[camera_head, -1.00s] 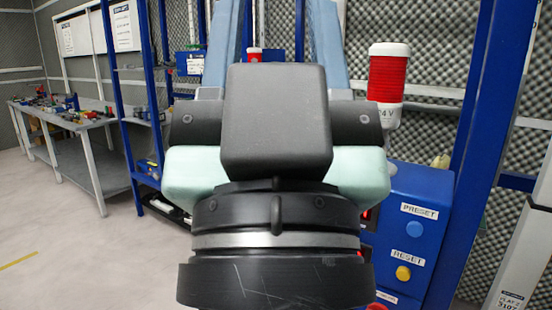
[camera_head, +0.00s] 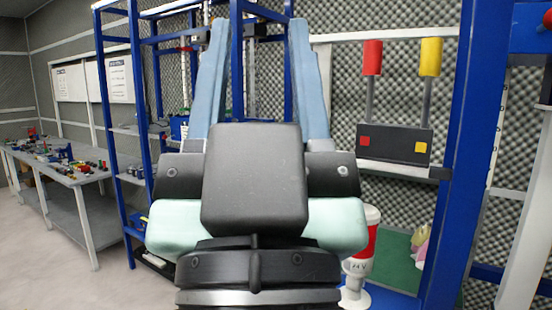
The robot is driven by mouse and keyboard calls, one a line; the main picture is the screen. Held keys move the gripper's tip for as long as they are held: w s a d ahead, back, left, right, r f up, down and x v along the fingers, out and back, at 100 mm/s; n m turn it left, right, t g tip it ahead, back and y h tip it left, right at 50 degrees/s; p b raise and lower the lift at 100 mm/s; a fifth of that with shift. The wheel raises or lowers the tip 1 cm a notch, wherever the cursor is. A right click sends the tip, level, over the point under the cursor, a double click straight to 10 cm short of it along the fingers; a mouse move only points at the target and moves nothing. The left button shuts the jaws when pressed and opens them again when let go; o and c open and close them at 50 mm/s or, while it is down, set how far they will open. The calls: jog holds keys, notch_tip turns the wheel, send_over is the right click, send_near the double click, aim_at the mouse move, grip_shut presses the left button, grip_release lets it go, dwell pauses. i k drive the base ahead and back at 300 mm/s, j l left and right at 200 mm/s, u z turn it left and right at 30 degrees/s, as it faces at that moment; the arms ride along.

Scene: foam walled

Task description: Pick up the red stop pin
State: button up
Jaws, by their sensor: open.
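The red stop pin (camera_head: 372,58) is a red cylinder on a grey rod, standing upright at the upper right. Its rod rises from the left part of a black block (camera_head: 394,144), above a small red square. My gripper (camera_head: 258,28) points away from the camera, with two long blue-grey fingers spread wide apart and nothing seen held between them. In the picture, the pin is to the right of the right finger and apart from it. The bulky wrist of my arm hides what lies below and behind it.
A yellow pin (camera_head: 430,57) stands to the right of the red one on the same block, above a yellow square. Blue uprights (camera_head: 455,150) flank the block. A red and white beacon (camera_head: 361,250) stands below. A cluttered grey workbench (camera_head: 62,176) is at the left.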

aim_at(373, 49)
jog(key=i+j+z, duration=0.1)
jog(key=z, duration=0.35)
jog(key=i+j+z, duration=0.1)
jog(key=j+z, duration=0.15)
jog(key=z, duration=0.2)
jog(key=j+z, duration=0.2)
jog(key=z, duration=0.3)
jog(key=i+j+z, duration=0.1)
jog(key=j+z, duration=0.15)
jog(key=z, duration=0.2)
